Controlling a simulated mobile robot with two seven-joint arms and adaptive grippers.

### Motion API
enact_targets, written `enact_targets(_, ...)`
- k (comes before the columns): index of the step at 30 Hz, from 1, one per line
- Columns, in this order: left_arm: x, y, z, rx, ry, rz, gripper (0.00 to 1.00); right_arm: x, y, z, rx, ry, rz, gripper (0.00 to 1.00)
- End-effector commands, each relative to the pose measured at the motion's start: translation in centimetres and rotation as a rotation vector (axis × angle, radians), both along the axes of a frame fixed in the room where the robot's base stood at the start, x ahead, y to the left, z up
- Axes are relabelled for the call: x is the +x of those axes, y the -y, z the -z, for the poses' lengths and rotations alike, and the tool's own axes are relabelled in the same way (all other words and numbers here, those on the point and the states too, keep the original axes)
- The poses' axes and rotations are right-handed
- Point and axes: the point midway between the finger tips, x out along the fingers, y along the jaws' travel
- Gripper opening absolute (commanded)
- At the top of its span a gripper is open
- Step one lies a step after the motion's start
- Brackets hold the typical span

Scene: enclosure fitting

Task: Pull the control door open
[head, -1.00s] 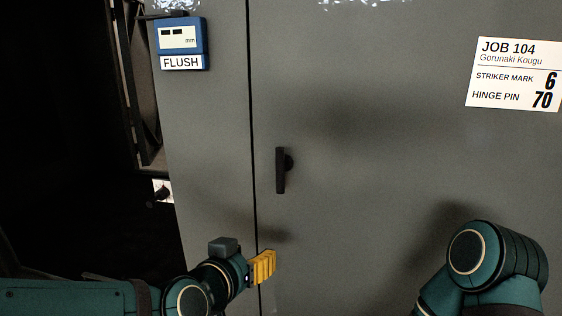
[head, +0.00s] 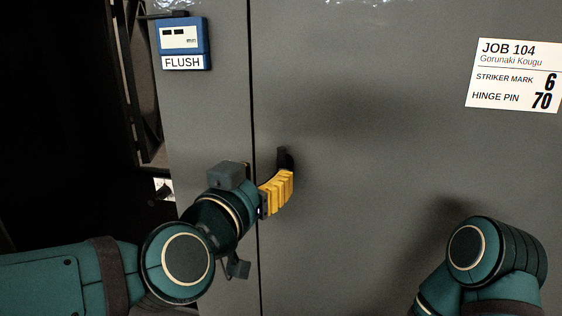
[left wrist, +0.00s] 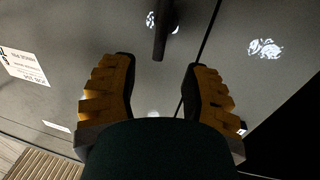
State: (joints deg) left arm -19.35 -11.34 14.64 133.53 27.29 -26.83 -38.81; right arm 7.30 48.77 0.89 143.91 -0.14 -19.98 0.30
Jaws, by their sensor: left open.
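The control door (head: 370,190) is a large grey panel, right of a dark vertical seam; it looks shut. Its black bar handle (head: 284,158) stands upright near the seam, its lower part hidden behind my left gripper (head: 279,188). In the left wrist view the yellow fingers of my left gripper (left wrist: 158,66) are spread wide and empty. The handle (left wrist: 162,30) shows there beyond the fingertips, roughly in line with the gap between them. I cannot tell whether any finger touches it. My right arm shows at lower right, but its gripper is out of view.
A blue gauge (head: 183,40) labelled FLUSH is on the grey panel left of the seam. A white job card (head: 515,75) reading striker mark 6 and hinge pin 70 is on the door. A dark open space lies at far left. The door front around the handle is otherwise clear.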

Motion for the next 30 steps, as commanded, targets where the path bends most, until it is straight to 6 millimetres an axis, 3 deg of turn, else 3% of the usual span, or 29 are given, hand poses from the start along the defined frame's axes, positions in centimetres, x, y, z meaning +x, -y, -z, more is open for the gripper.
enact_targets(6, 3.7, 1.6, 0.1, 0.0, -0.002, 0.001, 0.46, 0.1, 0.0, 0.3, 0.0, 0.002, 0.001, 0.47)
enact_targets(12, 6.1, 2.5, 0.0, 0.0, -0.001, 0.001, 0.46, 0.1, 0.0, 0.5, 0.0, 0.003, 0.0, 0.47)
enact_targets(27, 7.3, 3.0, 0.0, 0.0, 0.0, 0.0, 0.49, 0.1, 0.0, 0.5, 0.0, 0.003, 0.0, 0.47)
enact_targets(30, 7.3, 3.0, 0.0, 0.0, 0.0, 0.0, 0.14, 0.1, 0.0, 0.5, 0.0, 0.003, 0.0, 0.47)
